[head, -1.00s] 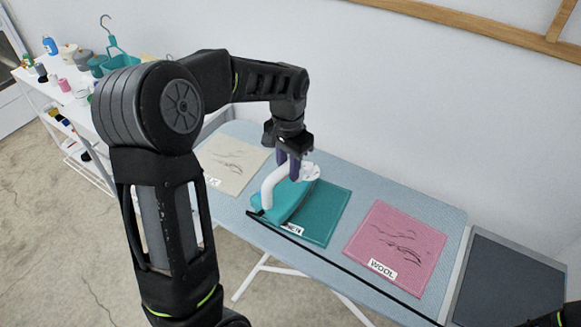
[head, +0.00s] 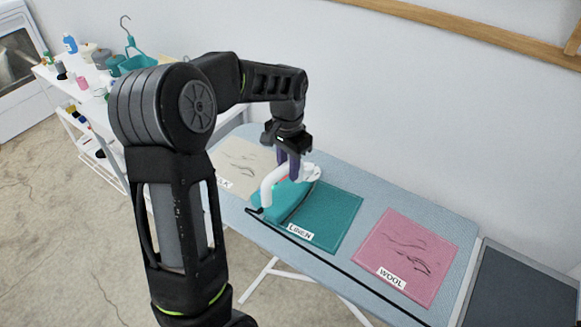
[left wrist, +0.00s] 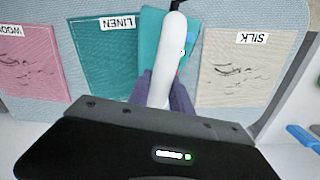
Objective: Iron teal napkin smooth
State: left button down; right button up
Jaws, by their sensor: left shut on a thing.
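The teal napkin (head: 337,222), labelled LINEN, lies flat on the ironing board between two other napkins. Its visible part looks smooth, without crease marks; it also shows in the left wrist view (left wrist: 108,72). A teal iron (head: 293,199) with a white handle (head: 268,186) sits over the napkin's left part and hides it there. In the left wrist view the handle (left wrist: 168,65) runs between my fingers. My left gripper (head: 294,172) is shut on the iron's handle. My right gripper is not in view.
The ironing board (head: 420,205) also bears a cream SILK napkin (head: 243,160) and a pink WOOL napkin (head: 408,255), both creased. A dark panel (head: 525,295) adjoins its right end. A white shelf (head: 85,110) with bottles stands at the left.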

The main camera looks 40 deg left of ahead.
pick_arm(q)
jog(key=shift+a, duration=0.1)
jog(key=shift+a+r+p, duration=0.1)
jog(key=shift+r+p, duration=0.5)
jog(key=shift+r, duration=0.05)
jog(key=shift+r+p, duration=1.7)
jog(key=shift+r, duration=0.75)
jog(key=shift+r+p, duration=1.15)
jog(key=shift+r, duration=0.3)
jog(key=shift+f, duration=0.1)
